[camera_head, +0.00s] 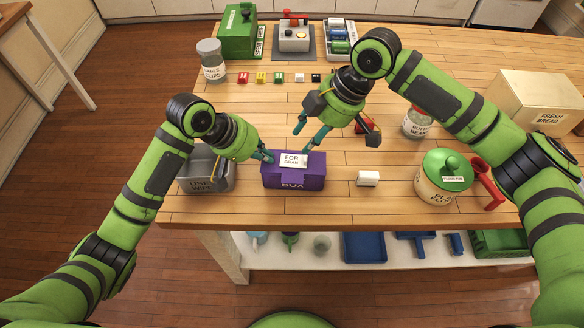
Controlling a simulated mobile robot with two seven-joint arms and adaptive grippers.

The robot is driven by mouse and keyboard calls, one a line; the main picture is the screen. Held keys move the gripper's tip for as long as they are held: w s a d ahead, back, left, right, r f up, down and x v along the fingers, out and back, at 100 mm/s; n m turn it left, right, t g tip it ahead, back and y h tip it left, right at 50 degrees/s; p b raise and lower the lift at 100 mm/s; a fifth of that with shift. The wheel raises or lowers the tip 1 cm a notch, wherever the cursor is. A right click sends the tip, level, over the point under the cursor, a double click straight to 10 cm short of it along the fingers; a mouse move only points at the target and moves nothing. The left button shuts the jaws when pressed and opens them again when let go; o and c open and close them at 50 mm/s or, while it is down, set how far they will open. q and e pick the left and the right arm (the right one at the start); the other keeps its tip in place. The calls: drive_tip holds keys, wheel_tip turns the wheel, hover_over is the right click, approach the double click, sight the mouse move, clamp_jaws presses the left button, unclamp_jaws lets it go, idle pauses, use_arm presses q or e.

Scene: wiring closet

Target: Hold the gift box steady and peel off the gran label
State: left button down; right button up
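The purple gift box (293,173) stands on the wooden table near its front edge, with "BOX" on its front. The white label (294,160), reading "FOR GRAN", lies on top of the box. My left gripper (267,156) is at the box's upper left edge; its teal fingertips look close to or touching the box, and their gap is hidden. My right gripper (309,133) is just behind and above the label, its teal fingers pointing down and apart, with nothing seen between them.
A grey bin (219,174) stands close left of the box. A small white block (368,178) and a green-lidded jar (444,176) are to the right, with a red scoop (487,186) beside the jar. A clear jar (416,124) stands behind, near my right arm.

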sight(306, 161)
drive_tip(key=shift+w, duration=0.1)
drive_tip(key=shift+c, duration=0.2)
drive_tip(key=shift+f, duration=0.15)
drive_tip(key=shift+d+f, duration=0.1)
drive_tip(key=shift+f, duration=3.25)
drive_tip(key=shift+f, duration=0.1)
drive_tip(key=shift+s, duration=0.2)
drive_tip(key=c, duration=0.7)
drive_tip(key=shift+w+r, duration=0.2)
drive_tip(key=shift+w, duration=0.05)
clamp_jaws()
